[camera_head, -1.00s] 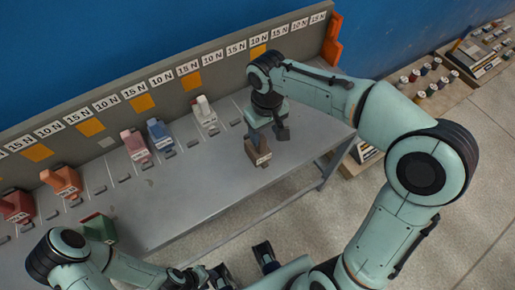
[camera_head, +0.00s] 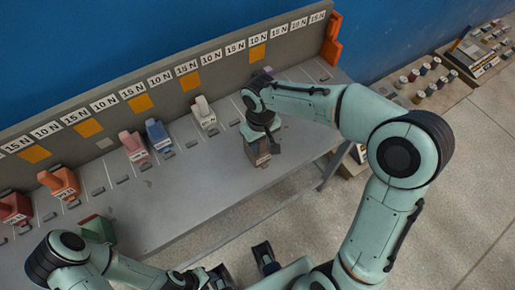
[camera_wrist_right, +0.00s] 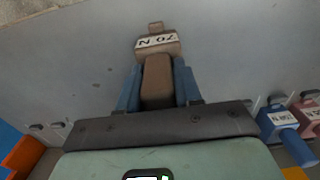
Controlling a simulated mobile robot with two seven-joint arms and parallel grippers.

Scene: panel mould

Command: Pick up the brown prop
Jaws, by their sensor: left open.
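The brown prop (camera_head: 257,152) stands upright on the grey bench, right of the middle in the head view. In the right wrist view the brown prop (camera_wrist_right: 158,80) shows its white label and lies between two blue fingers. My right gripper (camera_head: 263,138) is lowered over it from above. In the wrist view the fingers of the right gripper (camera_wrist_right: 158,88) flank its narrow upper part closely; whether they press on it I cannot tell. My left gripper (camera_head: 243,262) is open and empty at the bottom of the head view, in front of the bench.
A white prop (camera_head: 203,112), a blue prop (camera_head: 158,134), a pink prop (camera_head: 134,147), an orange prop (camera_head: 60,183), a red prop (camera_head: 15,207) and a green prop (camera_head: 97,228) stand on the bench. A labelled back panel (camera_head: 160,80) runs behind them.

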